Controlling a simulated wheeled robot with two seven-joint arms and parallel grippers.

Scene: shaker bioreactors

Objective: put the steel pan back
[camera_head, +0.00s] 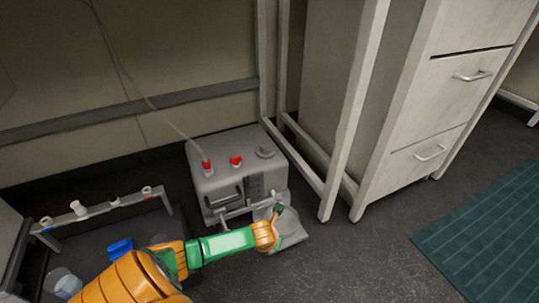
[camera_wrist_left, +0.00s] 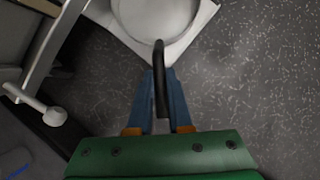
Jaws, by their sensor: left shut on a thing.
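The steel pan (camera_wrist_left: 158,14) shows at the top of the left wrist view as a round, pale grey shape, cut off by the frame edge. Its dark curved handle (camera_wrist_left: 160,70) points back toward my left gripper (camera_wrist_left: 160,112). The two blue fingers are shut on that handle. In the head view my left gripper (camera_head: 278,212) is low in front of a grey container, above a pale sheet. The pan cannot be made out clearly there, largely hidden by my gripper and arm. My right gripper is in neither view.
A pale flat sheet (camera_head: 292,236) lies on the dark floor, partly under the pan. Close behind stands the grey container (camera_head: 226,168) with red caps and a spigot (camera_wrist_left: 54,116). A white frame leg (camera_head: 333,192) and drawer cabinet (camera_head: 425,120) stand right. Floor toward the green mat (camera_head: 490,240) is clear.

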